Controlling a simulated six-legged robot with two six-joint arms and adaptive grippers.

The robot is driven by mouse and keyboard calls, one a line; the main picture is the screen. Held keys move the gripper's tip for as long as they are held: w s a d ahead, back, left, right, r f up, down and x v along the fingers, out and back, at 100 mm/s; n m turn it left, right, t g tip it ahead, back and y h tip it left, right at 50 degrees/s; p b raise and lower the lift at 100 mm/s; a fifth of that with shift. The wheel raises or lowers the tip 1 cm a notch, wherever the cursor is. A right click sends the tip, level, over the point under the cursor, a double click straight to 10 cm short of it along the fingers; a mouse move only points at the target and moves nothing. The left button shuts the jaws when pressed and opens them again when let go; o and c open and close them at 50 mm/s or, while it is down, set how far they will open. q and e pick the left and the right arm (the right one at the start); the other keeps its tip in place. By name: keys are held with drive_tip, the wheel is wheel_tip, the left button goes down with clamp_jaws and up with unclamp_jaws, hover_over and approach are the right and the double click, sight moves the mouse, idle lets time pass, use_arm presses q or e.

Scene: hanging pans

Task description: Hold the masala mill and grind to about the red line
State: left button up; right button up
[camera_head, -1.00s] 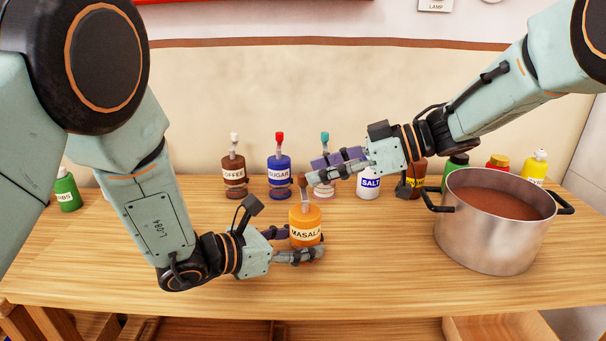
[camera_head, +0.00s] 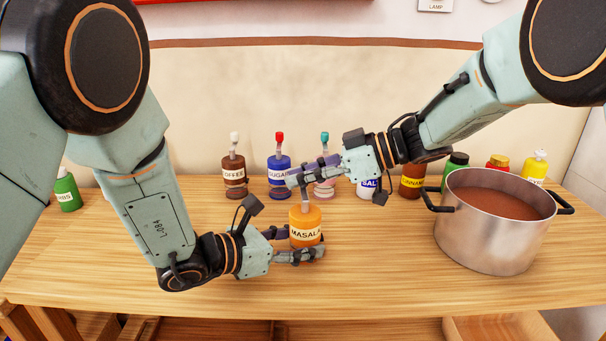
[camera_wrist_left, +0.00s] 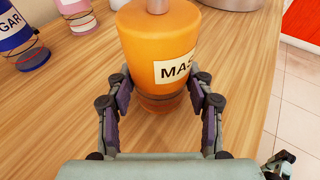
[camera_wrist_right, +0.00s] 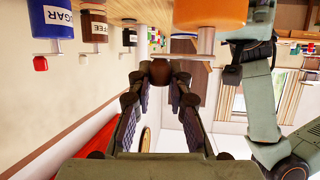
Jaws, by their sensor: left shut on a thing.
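The orange masala mill (camera_head: 304,221) stands upright near the table's middle, with a pale label. My left gripper (camera_head: 308,252) is shut around its lower body; the left wrist view shows a finger on each side of the mill (camera_wrist_left: 158,40). Thin dark reddish lines circle the mill near its base. My right gripper (camera_head: 292,178) is at the top of the mill. In the right wrist view, its fingertips flank the brown crank knob (camera_wrist_right: 160,72); whether they touch it is unclear. The knob is hidden in the head view.
A steel pot (camera_head: 492,235) of brown contents stands at right. Coffee (camera_head: 234,178), sugar (camera_head: 279,187) and salt (camera_head: 367,189) mills stand behind, with a cinnamon container (camera_head: 412,184) and other bottles. A green container (camera_head: 66,190) is far left. The front table is clear.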

clamp_jaws()
drive_tip(key=shift+t, duration=0.3)
drive_tip(key=shift+s+d+m+t+h, duration=0.1)
drive_tip(key=shift+d+m+t+h, duration=0.3)
drive_tip(key=shift+m+t, duration=0.6)
drive_tip(key=shift+d+m+t+h, duration=0.25)
drive_tip(key=shift+m+t+h, duration=0.2)
drive_tip(key=shift+m+t, duration=0.55)
drive_tip(key=shift+s+d+m+t+h, duration=0.1)
drive_tip(key=shift+d+m+t+h, duration=0.3)
drive_tip(key=shift+m+t, duration=0.6)
drive_tip(key=o, duration=0.6)
unclamp_jaws()
